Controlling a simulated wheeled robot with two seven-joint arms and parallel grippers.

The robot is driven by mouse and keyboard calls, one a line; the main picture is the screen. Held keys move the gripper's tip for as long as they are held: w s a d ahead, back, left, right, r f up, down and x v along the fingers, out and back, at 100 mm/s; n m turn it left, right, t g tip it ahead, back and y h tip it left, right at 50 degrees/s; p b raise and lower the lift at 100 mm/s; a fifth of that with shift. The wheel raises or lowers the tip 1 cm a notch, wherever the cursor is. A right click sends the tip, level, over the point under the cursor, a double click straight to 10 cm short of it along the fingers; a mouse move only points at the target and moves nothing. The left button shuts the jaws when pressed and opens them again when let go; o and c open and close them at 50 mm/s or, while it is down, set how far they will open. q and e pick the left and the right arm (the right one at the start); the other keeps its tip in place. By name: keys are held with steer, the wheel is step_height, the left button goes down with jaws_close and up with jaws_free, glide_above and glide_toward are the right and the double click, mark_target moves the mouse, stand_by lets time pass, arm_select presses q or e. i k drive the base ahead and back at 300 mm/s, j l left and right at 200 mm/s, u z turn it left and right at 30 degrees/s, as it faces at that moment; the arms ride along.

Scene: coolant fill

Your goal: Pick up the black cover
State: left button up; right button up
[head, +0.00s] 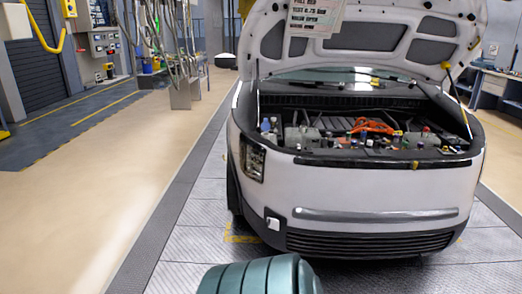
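I cannot tell which part is the black cover. A long black trim strip (383,162) lies along the front edge of the open engine bay of a white vehicle. A dark panel (340,102) spans the back of the bay. Both are small and mixed with other dark parts. Neither of my grippers is in view.
The vehicle (375,190) stands ahead with its hood (385,60) raised and a lettered sheet (314,15) hanging from it. Orange cables (375,126) lie in the bay. Hoses (170,35) hang at the back left. The beige floor (100,180) at left is clear.

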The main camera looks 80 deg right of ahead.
mark_target(299, 148)
steer(key=z, duration=3.05)
steer(key=i+z, duration=0.15)
steer(key=i, duration=0.5)
steer(key=i+j+z, duration=0.1)
steer(key=i, duration=0.55)
steer(key=i+j+z, duration=0.15)
steer(key=i, duration=0.5)
steer(key=j, duration=0.1)
